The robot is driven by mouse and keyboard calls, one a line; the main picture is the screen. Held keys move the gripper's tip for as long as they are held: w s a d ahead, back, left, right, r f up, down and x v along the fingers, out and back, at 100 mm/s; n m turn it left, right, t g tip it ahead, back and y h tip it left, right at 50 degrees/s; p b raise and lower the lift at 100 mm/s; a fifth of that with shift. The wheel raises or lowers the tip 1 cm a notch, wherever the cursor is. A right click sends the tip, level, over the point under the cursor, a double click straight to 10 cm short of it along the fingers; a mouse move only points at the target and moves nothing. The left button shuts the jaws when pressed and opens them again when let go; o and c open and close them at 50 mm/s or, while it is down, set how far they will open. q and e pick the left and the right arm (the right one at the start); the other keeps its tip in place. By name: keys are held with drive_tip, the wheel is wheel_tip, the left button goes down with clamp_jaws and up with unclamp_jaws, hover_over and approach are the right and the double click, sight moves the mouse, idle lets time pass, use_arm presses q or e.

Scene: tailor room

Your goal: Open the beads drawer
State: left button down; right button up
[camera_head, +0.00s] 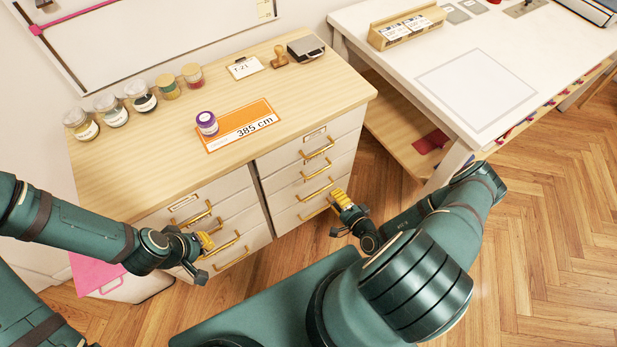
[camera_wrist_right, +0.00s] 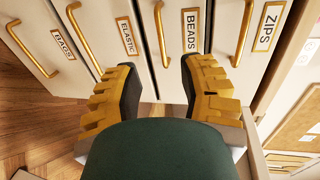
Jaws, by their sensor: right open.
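The beads drawer is the second from the top in the cabinet's right column. In the right wrist view its BEADS label (camera_wrist_right: 191,30) and its gold handle (camera_wrist_right: 160,35) show; the handle also shows in the head view (camera_head: 318,171). The drawer looks closed, flush with its neighbours. My right gripper (camera_wrist_right: 158,92) is open and empty, its yellow fingers apart in front of the drawer fronts, the beads handle ahead between them. My left gripper (camera_head: 206,242) is by the left column's drawers; I cannot tell whether it is open.
Handles of the zips (camera_wrist_right: 243,35), elastic (camera_wrist_right: 82,28) and bags drawers (camera_wrist_right: 32,50) are close by. Jars (camera_head: 141,98) and an orange card (camera_head: 238,128) are on the cabinet top. A white table (camera_head: 420,55) stands at right.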

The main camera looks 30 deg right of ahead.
sight(314, 174)
drive_tip(key=b+x, duration=0.2)
drive_tip(key=x, duration=1.1)
drive_tip(key=shift+w+f+b, duration=0.1)
drive_tip(key=shift+w+b, duration=0.2)
drive_tip(key=shift+w, duration=0.05)
clamp_jaws()
